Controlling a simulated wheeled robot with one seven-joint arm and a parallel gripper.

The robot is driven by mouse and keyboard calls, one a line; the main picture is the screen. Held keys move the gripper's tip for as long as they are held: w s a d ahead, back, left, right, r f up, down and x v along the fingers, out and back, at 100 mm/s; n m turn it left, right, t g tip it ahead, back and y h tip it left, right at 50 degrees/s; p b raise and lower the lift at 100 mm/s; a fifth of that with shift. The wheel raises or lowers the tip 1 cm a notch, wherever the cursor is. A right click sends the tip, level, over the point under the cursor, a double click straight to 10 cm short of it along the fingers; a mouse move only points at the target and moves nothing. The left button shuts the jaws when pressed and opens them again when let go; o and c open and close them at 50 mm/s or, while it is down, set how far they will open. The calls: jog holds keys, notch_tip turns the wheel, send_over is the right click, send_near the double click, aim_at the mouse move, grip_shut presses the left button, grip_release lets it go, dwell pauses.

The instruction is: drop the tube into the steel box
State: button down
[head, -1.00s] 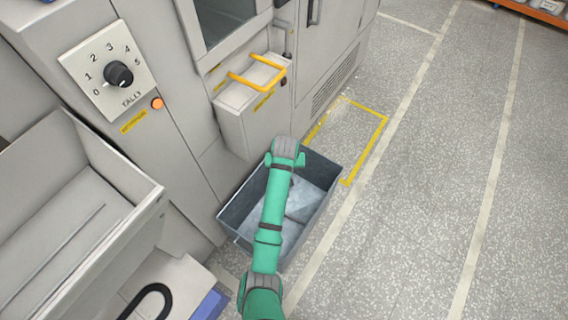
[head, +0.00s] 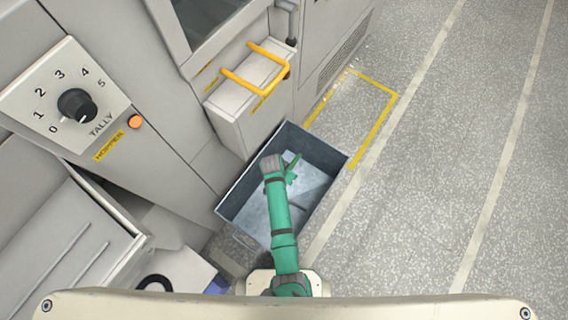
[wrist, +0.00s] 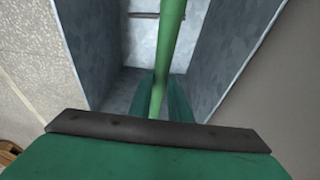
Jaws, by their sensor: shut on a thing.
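A light green tube (wrist: 172,38) shows in the wrist view, rising from between the two fingers of my gripper (wrist: 162,84). My gripper is shut on it. The steel box (head: 318,152) is a grey open-topped bin on the floor; its wall also shows in the wrist view (wrist: 222,62). In the head view my gripper (head: 290,172) is over the box opening, partly hidden by my wrist. The tube is hard to tell from the green fingers there. A thin dark bar lies at the bottom of the box.
A grey machine with a tally dial (head: 77,105) and a yellow-handled drawer (head: 248,100) stands behind and left of the box. A pale tray (head: 60,235) is at the left. Open speckled floor (head: 420,200) lies to the right.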

jog(key=f, duration=0.4)
jog(key=shift+s+d+f, duration=0.1)
jog(key=shift+s+d, duration=0.15)
jog(key=shift+s, duration=0.05)
jog(key=shift+a+f, duration=0.15)
jog(key=shift+f, duration=0.4)
jog(key=c, duration=1.6)
grip_release()
jog(key=shift+o, duration=0.2)
jog(key=shift+r, duration=0.1)
jog(key=v, duration=1)
jog(key=shift+r, duration=0.35)
